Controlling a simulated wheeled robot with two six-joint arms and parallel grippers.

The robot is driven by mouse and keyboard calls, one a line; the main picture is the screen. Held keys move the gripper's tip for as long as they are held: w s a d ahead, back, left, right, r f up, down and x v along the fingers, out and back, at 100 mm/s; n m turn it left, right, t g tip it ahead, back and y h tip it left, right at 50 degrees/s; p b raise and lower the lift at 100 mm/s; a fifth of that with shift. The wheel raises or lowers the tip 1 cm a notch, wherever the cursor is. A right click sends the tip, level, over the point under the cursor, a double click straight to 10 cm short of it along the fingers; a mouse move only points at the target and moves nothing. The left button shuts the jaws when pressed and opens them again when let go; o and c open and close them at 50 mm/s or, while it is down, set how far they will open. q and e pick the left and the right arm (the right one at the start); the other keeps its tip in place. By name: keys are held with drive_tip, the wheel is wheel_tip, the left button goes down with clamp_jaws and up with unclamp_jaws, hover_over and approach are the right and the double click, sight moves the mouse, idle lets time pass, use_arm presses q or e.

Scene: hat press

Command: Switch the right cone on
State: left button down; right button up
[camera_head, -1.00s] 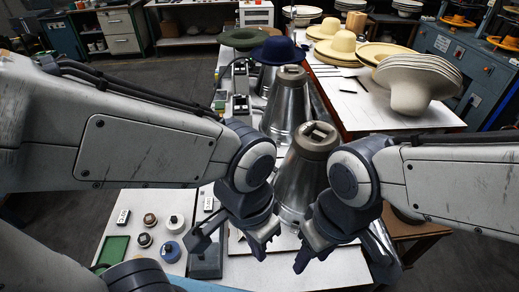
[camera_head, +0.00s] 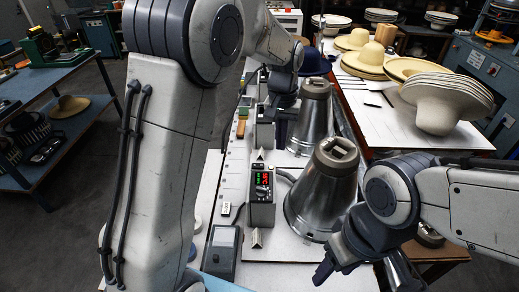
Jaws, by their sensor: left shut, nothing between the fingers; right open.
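Two metal cones stand in a row on the bench: the near cone (camera_head: 325,190) and the far cone (camera_head: 311,115). A grey control box (camera_head: 262,205) with lit red and green digits stands left of the near cone. A second control box (camera_head: 264,130) shows behind it, partly hidden by my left gripper. My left gripper (camera_head: 281,126) is shut and empty, pointing down beside the second box, left of the far cone. My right gripper (camera_head: 334,262) is open and empty, low in front of the near cone. I cannot tell whether either gripper touches anything.
A table at the right holds stacked cream hats (camera_head: 440,95) and yellow hats (camera_head: 365,55). A dark blue hat (camera_head: 314,63) sits at the row's far end. A grey box (camera_head: 221,252) stands at the bench front. My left arm hides much of the bench's left side.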

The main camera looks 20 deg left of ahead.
sight(255, 165)
use_arm(q)
drive_tip(key=w+a+f+n, duration=0.2)
drive_tip(key=w+a, duration=0.5)
drive_tip(key=a, duration=0.3)
drive_tip(key=shift+w+f+n+p, duration=0.25)
drive_tip(key=shift+n+p, duration=0.05)
drive_tip(key=shift+n, duration=0.1)
wheel_tip(255, 165, down, 14)
drive_tip(key=p, duration=0.5)
drive_tip(key=shift+p, duration=0.35)
